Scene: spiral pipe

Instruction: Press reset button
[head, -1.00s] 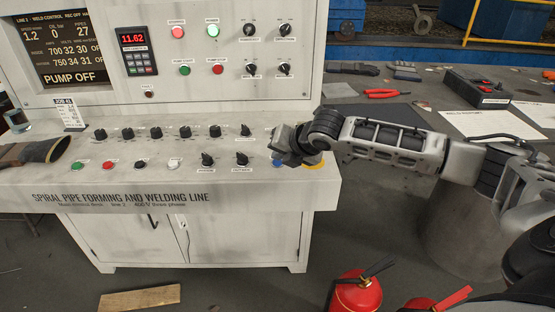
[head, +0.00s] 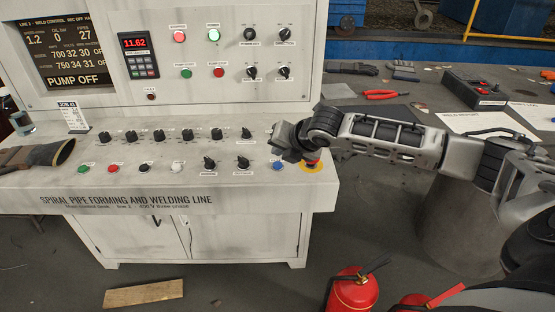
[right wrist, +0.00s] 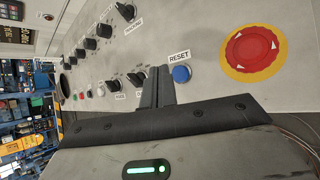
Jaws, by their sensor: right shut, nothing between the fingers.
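The blue reset button (head: 278,166) sits on the sloped front of the white control desk, left of a red emergency stop on a yellow ring (head: 312,166). In the right wrist view the blue button (right wrist: 181,74) is beside its RESET label (right wrist: 179,57), and the emergency stop (right wrist: 251,49) is to its right. My right gripper (head: 277,148) is shut and empty, just above and behind the button in the head view. Its fingertips (right wrist: 157,82) appear just left of the button in the right wrist view; I cannot tell whether they touch the panel. My left gripper is out of view.
A row of black knobs (head: 187,135) and coloured buttons (head: 113,168) runs along the desk. A glove (head: 38,156) lies at the desk's left. Red-handled pliers (head: 380,94) and a black box (head: 475,90) lie behind my right arm. A fire extinguisher (head: 353,292) stands in front.

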